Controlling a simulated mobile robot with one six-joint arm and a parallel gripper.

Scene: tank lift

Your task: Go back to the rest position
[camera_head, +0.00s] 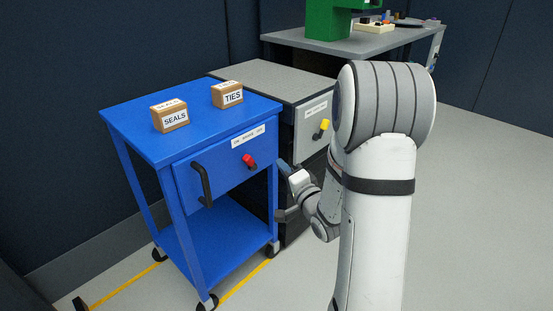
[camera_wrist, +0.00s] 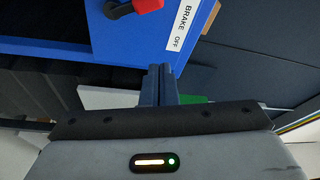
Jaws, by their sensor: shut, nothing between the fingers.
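My gripper (camera_head: 284,167) is just right of the blue cart's front, near its right front leg, in the head view. In the wrist view its two dark fingers (camera_wrist: 160,84) are together with nothing between them. My white arm stands in front of the grey cabinet in the head view and hides part of it. The blue cart (camera_head: 133,132) has a black handle (camera_head: 203,185) and a red knob (camera_head: 249,161) on its front. The red knob also shows in the wrist view (camera_wrist: 148,5), beside a label reading BRAKE OFF (camera_wrist: 182,27). The fingers are apart from the knob.
Boxes marked SEALS (camera_head: 171,118) and TIES (camera_head: 230,97) stand on the cart. A table (camera_head: 340,46) holds a green machine (camera_head: 325,20). The floor at right (camera_head: 480,200) is clear.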

